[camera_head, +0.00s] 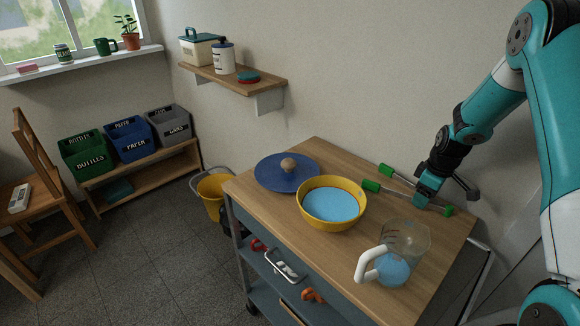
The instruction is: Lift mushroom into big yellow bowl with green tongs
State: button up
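The big yellow bowl (332,221) stands upright on the wooden worktop, with a light blue inside. Behind it to the left, a small round brown thing, seemingly the mushroom (289,165), sits in the middle of a round blue plate or lid (268,181). The green tongs (399,195) lie on the worktop right of the bowl, with grey metal arms and green ends. My gripper (422,202) is low over the middle of the tongs, at or very near them. It hides part of them. I cannot tell whether its fingers are apart or closed on the tongs.
A clear measuring jug (408,240) with a white handle and blue contents stands at the front right, near the bowl. The worktop's (310,256) left front edge is clear. A wall shelf (261,89) hangs behind. A yellow bucket (211,194) stands on the floor at left.

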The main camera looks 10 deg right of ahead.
jog(key=c, duration=0.4)
notch_tip(320, 180, up, 12)
jog(key=p, duration=0.8)
